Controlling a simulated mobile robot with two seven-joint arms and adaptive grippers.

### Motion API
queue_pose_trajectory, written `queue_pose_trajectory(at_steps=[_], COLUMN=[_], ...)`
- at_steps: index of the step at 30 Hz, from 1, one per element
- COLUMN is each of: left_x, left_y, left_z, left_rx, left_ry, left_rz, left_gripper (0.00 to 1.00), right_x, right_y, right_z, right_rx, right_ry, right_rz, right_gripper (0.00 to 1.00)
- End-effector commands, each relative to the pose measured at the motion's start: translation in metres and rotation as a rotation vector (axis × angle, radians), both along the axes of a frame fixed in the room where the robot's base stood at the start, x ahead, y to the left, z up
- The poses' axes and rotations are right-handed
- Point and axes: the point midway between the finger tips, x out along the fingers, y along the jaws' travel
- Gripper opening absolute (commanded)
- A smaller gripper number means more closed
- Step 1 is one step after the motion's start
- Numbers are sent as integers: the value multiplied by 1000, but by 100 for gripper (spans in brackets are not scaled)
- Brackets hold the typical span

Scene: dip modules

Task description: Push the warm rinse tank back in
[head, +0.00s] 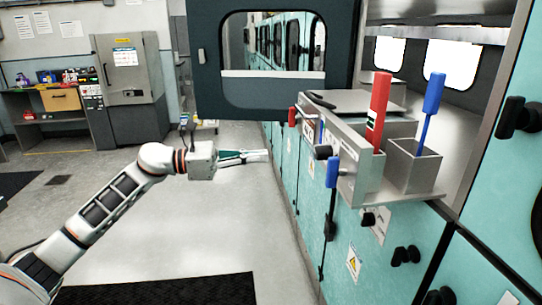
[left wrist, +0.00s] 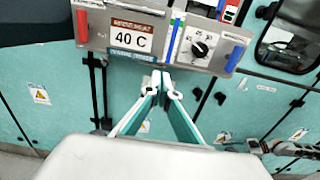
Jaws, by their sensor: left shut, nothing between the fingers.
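The tank unit (head: 345,165) sticks out of the teal machine front at the right, with a metal face panel. In the left wrist view its front panel (left wrist: 180,55) carries a "40 C" label (left wrist: 131,39), a round dial (left wrist: 200,47), a red handle (left wrist: 82,25) at the left and a blue handle (left wrist: 234,58) at the right. My left gripper (head: 264,155) is shut and empty in front of the panel, with a gap between. Its fingertips (left wrist: 163,80) appear just below the panel's lower edge in the left wrist view.
A red-handled tool (head: 378,110) and a blue-handled tool (head: 431,100) stand in the unit's open top. A dark-framed window panel (head: 215,105) is behind. The floor (head: 220,220) in front is clear.

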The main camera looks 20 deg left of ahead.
Motion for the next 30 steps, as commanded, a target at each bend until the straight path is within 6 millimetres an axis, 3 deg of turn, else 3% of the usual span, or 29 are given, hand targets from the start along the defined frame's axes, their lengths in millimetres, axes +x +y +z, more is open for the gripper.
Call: queue_pose_trajectory(at_steps=[15,22,30], left_x=[54,66,68], left_y=[-82,-99,-102], left_z=[4,2,0], left_rx=[-7,-5,-4], left_ry=[-1,2,1], left_rz=[-1,0,0], left_gripper=[0,0,0], right_x=[6,7,9], right_y=[2,2,2], right_z=[25,31,34], right_rx=[9,9,11], right_ry=[-13,-16,-21], right_rz=[-2,-2,-2], right_gripper=[40,40,40])
